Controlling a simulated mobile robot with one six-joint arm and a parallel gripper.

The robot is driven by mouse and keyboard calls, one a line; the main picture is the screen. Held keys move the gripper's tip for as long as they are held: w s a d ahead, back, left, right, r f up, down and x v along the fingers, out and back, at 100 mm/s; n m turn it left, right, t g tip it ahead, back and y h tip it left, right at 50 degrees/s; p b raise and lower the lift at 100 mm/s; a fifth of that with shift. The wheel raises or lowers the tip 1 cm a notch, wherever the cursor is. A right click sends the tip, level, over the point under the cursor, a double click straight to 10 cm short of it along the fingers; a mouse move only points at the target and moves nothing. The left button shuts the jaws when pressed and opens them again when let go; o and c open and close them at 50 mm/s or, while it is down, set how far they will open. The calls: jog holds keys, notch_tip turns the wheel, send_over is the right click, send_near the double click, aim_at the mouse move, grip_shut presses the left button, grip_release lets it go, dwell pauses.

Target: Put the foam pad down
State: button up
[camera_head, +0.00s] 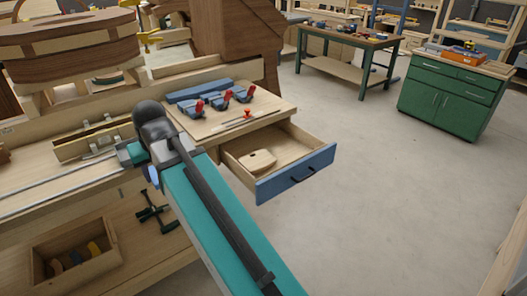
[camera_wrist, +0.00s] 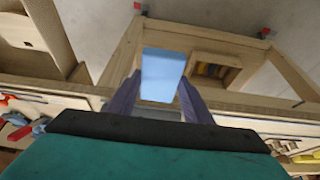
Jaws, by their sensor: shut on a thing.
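The foam pad (camera_wrist: 163,76) is a light blue slab in the wrist view. My gripper (camera_wrist: 160,84) is shut on it, with one dark purple finger at each side. The pad is in the middle of the view, and the pale bench edge passes behind the fingers. I cannot tell whether the pad touches anything below it. In the head view my arm reaches over the wooden workbench (camera_head: 70,180); the fingers and the pad cannot be made out there.
A blue-fronted drawer (camera_head: 295,172) stands open with a pale wooden piece (camera_head: 258,160) in it. Red-handled clamps (camera_head: 213,102) lie on the board above. A wooden box of blocks (camera_head: 75,258) sits on the lower shelf. Floor at the right is clear up to a green cabinet (camera_head: 440,108).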

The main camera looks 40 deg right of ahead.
jog(key=shift+a, duration=0.25)
jog(key=shift+n, duration=0.4)
